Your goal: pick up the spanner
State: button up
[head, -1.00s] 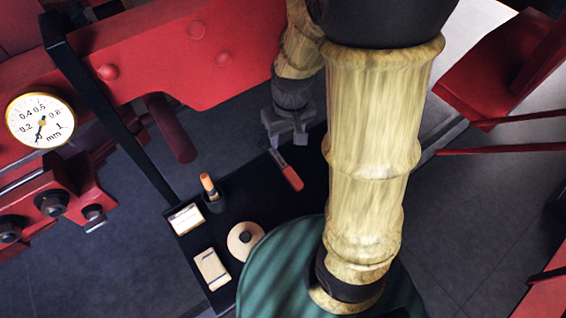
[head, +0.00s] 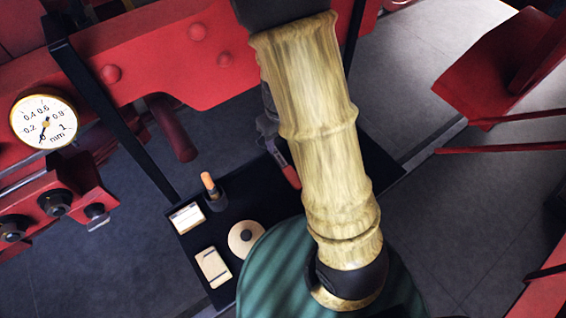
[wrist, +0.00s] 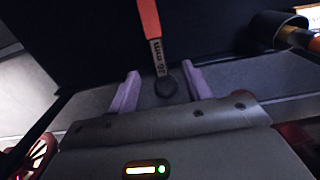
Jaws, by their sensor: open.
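The spanner lies on the dark tray (head: 386,172); its red handle (head: 290,174) shows in the head view, partly covered by my arm. In the wrist view the spanner (wrist: 155,42) has an orange-red handle, a grey shank marked "26 mm" and a dark ring end. My gripper (wrist: 160,86) is open, with one pale finger on each side of the ring end. I cannot tell how much height separates the fingers from the spanner. In the head view my gripper (head: 268,135) is mostly hidden behind my arm.
On the tray's left part stand a dark cup with an orange-topped item (head: 210,187), a round disc (head: 246,239) and two pale blocks (head: 187,218) (head: 212,267). A dial gauge (head: 44,121) and a red beam (head: 190,60) are at the upper left.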

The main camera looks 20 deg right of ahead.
send_over(283, 163)
jog(key=f, duration=0.7)
jog(key=shift+s+a, duration=0.1)
jog(key=shift+a, duration=0.25)
jog(key=shift+d+f, duration=0.2)
jog(key=shift+f, duration=1.1)
jog(key=shift+d+f, duration=0.15)
jog(key=shift+f, duration=1.15)
grip_shut()
